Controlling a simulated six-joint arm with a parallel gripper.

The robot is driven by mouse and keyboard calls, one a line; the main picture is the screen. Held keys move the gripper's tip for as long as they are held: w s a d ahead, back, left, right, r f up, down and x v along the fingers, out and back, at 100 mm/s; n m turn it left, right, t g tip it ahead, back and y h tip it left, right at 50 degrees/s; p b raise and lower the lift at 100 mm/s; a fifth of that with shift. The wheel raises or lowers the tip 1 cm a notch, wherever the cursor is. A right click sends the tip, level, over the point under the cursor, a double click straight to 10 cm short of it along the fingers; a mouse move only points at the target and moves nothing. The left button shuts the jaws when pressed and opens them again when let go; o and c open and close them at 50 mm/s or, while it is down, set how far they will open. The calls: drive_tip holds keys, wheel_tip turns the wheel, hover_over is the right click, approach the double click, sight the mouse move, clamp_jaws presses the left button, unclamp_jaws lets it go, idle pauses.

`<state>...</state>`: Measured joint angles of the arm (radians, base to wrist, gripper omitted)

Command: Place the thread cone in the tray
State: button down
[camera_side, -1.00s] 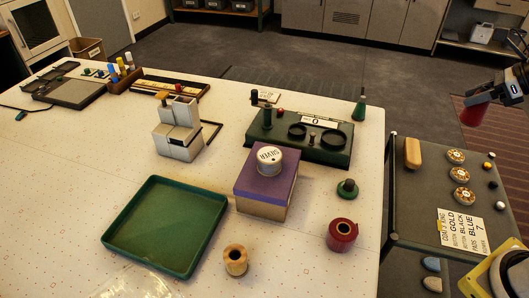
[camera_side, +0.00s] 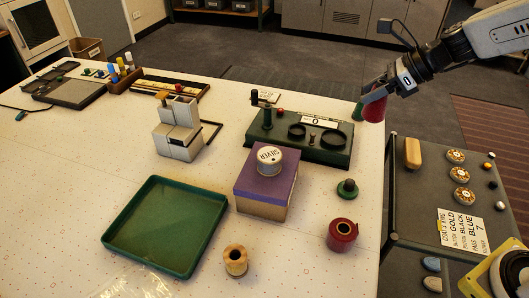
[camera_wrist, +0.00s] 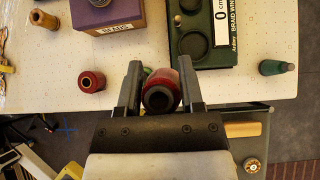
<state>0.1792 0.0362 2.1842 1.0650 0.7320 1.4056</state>
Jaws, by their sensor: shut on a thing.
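A red thread cone (camera_side: 375,109) is held in my gripper (camera_side: 372,96), high near the table's right edge. In the wrist view the red cone (camera_wrist: 162,88) sits between the two jaws (camera_wrist: 160,74), with its dark round end toward the camera. The green tray (camera_side: 165,226) lies empty on the table's front left, well left of and below my gripper. A second red spool (camera_side: 342,234) stands on the table at the front right; it also shows in the wrist view (camera_wrist: 90,81).
A purple-topped box (camera_side: 266,188) with a white tin (camera_side: 269,158) stands right of the tray. A wooden spool (camera_side: 235,260), green knob (camera_side: 347,188), green winder (camera_side: 325,142), green cone (camera_side: 358,110) and grey block stand (camera_side: 177,130) are around. A grey side table (camera_side: 420,190) adjoins.

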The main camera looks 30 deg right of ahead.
drive_tip(key=a+n+g+y, duration=0.1)
drive_tip(key=a+n, duration=0.1)
drive_tip(key=a, duration=1.6)
drive_tip(key=s+a+f+n+g, duration=0.1)
drive_tip(key=s+a, duration=0.3)
drive_tip(key=a, duration=0.4)
drive_tip(key=s+a+f+n+y, duration=0.1)
drive_tip(key=s+a+f, duration=0.2)
drive_tip(key=a, duration=0.5)
drive_tip(key=shift+s+f+g, duration=0.2)
drive_tip(key=shift+s+g, duration=0.2)
drive_tip(key=shift+s, duration=0.25)
drive_tip(key=shift+w+a, duration=0.1)
drive_tip(key=shift+a, duration=0.05)
drive_tip(key=w+a+f, duration=0.8)
drive_tip(key=w+f, duration=0.1)
drive_tip(key=w, duration=0.1)
drive_tip(key=shift+a+f, duration=0.15)
drive_tip(key=shift+a, duration=0.15)
drive_tip(key=shift+w, duration=0.1)
